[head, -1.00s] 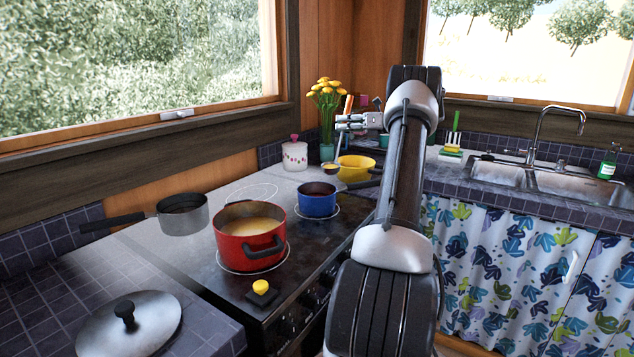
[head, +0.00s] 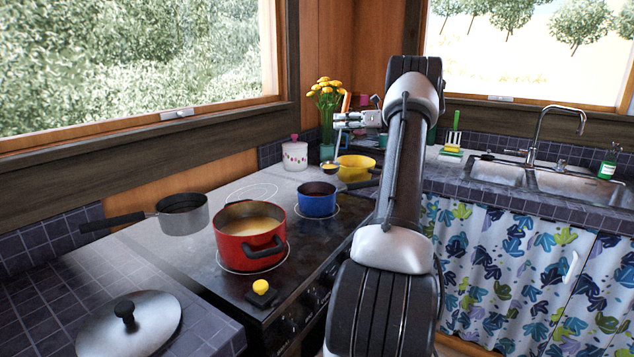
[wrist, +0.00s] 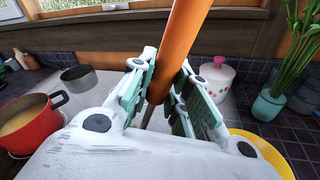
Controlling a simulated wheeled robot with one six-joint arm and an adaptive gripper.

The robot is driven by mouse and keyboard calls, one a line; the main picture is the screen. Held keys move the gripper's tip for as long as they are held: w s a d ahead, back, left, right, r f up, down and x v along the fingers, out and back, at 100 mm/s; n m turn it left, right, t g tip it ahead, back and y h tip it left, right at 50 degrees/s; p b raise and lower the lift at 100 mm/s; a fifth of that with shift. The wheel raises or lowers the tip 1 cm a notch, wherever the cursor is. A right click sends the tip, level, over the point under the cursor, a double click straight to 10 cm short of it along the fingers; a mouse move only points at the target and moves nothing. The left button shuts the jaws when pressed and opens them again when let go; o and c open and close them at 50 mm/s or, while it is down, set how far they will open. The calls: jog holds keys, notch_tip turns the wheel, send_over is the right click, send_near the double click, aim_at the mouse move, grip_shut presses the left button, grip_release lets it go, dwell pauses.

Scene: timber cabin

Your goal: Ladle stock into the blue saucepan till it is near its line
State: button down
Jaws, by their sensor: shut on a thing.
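The blue saucepan (head: 317,204) stands on the stove's back right ring, its dark handle pointing right. Its inside looks dark; its line and level cannot be made out. The red pot (head: 238,248) holds pale yellow stock (head: 250,227) and also shows in the wrist view (wrist: 28,134). My gripper (head: 346,122) is shut on the ladle's orange handle (wrist: 184,40), held steeply upright. The ladle's cup (head: 330,168), yellowish inside, hangs behind and slightly right of the blue saucepan, apart from it. In the wrist view my gripper (wrist: 160,95) hides the cup and saucepan.
A yellow bowl (head: 358,162) stands beside the ladle cup. A white canister (head: 295,156) and a flower vase (head: 327,152) are behind. A grey saucepan (head: 183,222) is left of the red pot. A yellow-knobbed item (head: 261,293) and a lid (head: 130,330) lie in front.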

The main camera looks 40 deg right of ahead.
jog(key=s+a+r+n, duration=0.2)
jog(key=a, duration=0.3)
jog(key=shift+a+r+h, duration=0.2)
jog(key=shift+a+h, duration=0.1)
jog(key=shift+h, duration=0.1)
dwell(2.7)
jog(key=s+a+r+n+h, duration=0.1)
jog(key=s+a+n, duration=0.1)
jog(key=a, duration=0.5)
jog(key=shift+s+a+r+n, duration=0.25)
jog(key=shift+r+n, duration=0.05)
jog(key=shift+n, duration=0.2)
dwell(3.2)
